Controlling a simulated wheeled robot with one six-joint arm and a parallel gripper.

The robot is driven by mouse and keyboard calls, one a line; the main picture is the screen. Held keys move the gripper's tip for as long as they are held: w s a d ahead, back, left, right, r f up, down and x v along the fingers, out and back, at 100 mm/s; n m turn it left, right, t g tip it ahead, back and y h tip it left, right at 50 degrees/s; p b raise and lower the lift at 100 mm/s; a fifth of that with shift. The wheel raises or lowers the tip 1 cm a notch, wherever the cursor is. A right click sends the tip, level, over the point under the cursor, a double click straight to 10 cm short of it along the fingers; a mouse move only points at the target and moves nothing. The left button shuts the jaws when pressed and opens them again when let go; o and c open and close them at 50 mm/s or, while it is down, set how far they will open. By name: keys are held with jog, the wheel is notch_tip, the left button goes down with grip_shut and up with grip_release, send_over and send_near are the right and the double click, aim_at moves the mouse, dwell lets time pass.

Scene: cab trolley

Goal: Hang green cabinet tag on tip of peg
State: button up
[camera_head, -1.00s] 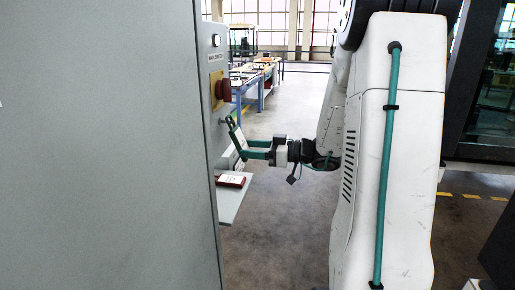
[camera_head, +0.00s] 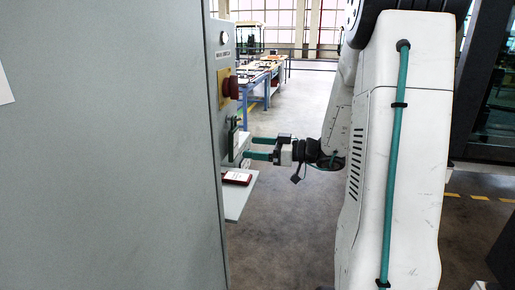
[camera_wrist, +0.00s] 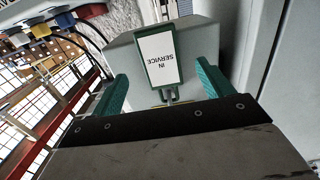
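The green-framed cabinet tag (camera_head: 232,138) is upright against the cabinet front, below the red switch knob. In the wrist view the tag (camera_wrist: 159,58) shows a white face reading "IN SERVICE", with a narrow metal piece at its near end. My gripper (camera_head: 248,148) is in front of the cabinet, just right of the tag. In the wrist view my gripper (camera_wrist: 162,71) has its two teal fingers wide apart on either side of the tag, with gaps and no visible grip. The peg and its contact with the tag are too small to make out.
The grey cabinet (camera_head: 115,150) fills the left. The red knob (camera_head: 230,88) sits on a yellow plate above the tag. A shelf (camera_head: 238,206) below carries a red-and-white item (camera_head: 237,178). Work tables (camera_head: 262,72) stand far behind; the floor right of the cabinet is clear.

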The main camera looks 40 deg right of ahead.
jog(key=v, duration=0.7)
jog(key=shift+s+d, duration=0.25)
jog(key=shift+s, duration=0.05)
